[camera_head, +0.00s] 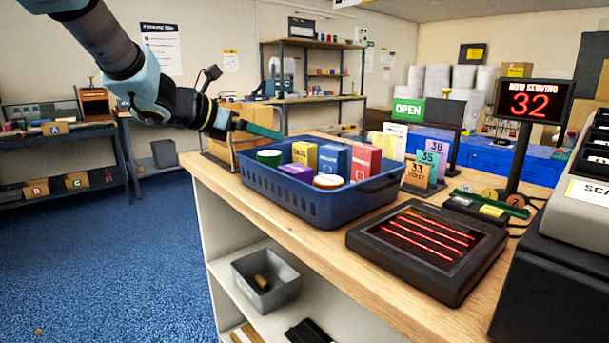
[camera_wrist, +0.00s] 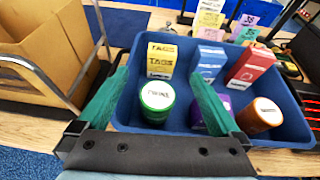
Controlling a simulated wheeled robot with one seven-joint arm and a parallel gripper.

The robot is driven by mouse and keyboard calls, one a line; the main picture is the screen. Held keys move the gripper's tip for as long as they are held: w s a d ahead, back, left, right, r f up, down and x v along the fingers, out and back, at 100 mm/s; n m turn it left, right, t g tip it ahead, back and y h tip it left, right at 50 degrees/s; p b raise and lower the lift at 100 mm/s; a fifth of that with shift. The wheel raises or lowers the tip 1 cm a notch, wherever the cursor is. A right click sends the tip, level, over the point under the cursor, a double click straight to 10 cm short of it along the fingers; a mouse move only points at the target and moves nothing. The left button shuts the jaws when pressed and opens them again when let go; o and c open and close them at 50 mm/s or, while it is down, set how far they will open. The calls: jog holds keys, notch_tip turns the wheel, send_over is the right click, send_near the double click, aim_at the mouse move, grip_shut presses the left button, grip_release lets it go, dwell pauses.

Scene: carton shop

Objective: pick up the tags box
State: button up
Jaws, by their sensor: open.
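The tags box is a yellow carton (camera_head: 304,155) standing in a blue basket (camera_head: 318,207) on the counter. In the wrist view the tags box (camera_wrist: 161,60) stands upright, its label readable, at the basket's far left. My gripper (camera_wrist: 160,77) is open and empty, its two green fingers spread apart. In that view the tags box lies beyond the fingertips, between their lines. In the head view my gripper (camera_head: 262,131) is above and left of the basket, clear of the box.
The basket also holds a green-lidded twine tin (camera_wrist: 156,100), a blue box (camera_wrist: 209,62), a red box (camera_wrist: 249,66), a purple item (camera_head: 297,172) and an orange-brown tin (camera_wrist: 259,116). A cardboard carton (camera_wrist: 45,55) stands left of the basket. A scanner plate (camera_head: 428,247) lies right of it.

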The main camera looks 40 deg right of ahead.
send_near(301, 144)
jog(key=shift+p+x, duration=0.4)
jog(key=shift+x, duration=0.8)
jog(key=shift+p+x, duration=0.75)
jog(key=shift+x, duration=2.15)
jog(key=shift+s, duration=0.15)
jog(key=shift+c, duration=0.2)
